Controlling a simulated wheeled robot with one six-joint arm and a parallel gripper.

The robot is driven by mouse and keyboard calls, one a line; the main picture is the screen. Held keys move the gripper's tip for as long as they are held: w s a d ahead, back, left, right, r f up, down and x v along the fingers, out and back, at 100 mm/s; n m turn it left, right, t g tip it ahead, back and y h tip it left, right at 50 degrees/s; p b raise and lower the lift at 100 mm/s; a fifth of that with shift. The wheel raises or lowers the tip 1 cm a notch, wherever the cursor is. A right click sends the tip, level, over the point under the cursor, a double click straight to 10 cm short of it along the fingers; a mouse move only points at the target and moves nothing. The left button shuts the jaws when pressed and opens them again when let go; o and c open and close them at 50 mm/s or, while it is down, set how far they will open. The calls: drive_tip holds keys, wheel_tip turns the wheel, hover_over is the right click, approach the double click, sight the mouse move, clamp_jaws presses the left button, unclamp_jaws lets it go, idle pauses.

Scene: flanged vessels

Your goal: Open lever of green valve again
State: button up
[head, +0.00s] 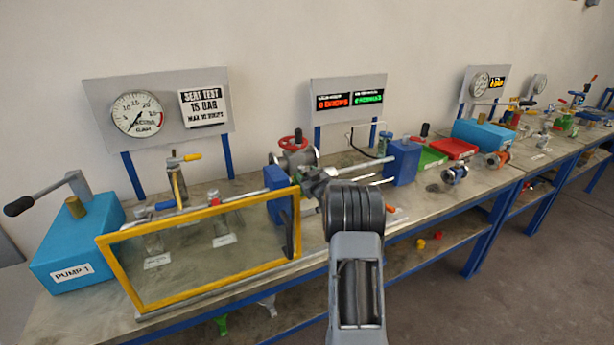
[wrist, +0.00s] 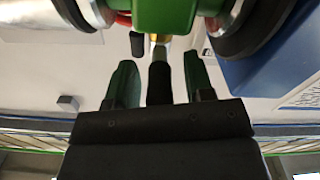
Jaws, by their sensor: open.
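In the wrist view the green valve (wrist: 165,15) is at the top, its body between dark round flanges. A brass-coloured stem (wrist: 154,45) shows below the body. A black lever grip (wrist: 159,84) extends from there toward my gripper (wrist: 160,82). My gripper is open; its two green fingers stand on either side of the black grip, with a visible gap on each side. In the head view my own arm covers much of the area around the gripper, and I cannot clearly make out the green valve or its lever there.
A yellow-framed clear shield (head: 200,245) stands at the bench front, left of my arm. The blue pump (head: 78,245) is at far left. A red handwheel (head: 294,142) and a blue block (head: 403,162) are close to my arm. A pressure gauge (head: 137,113) is behind.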

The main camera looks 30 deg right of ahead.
drive_tip(key=shift+c, duration=0.4)
clamp_jaws()
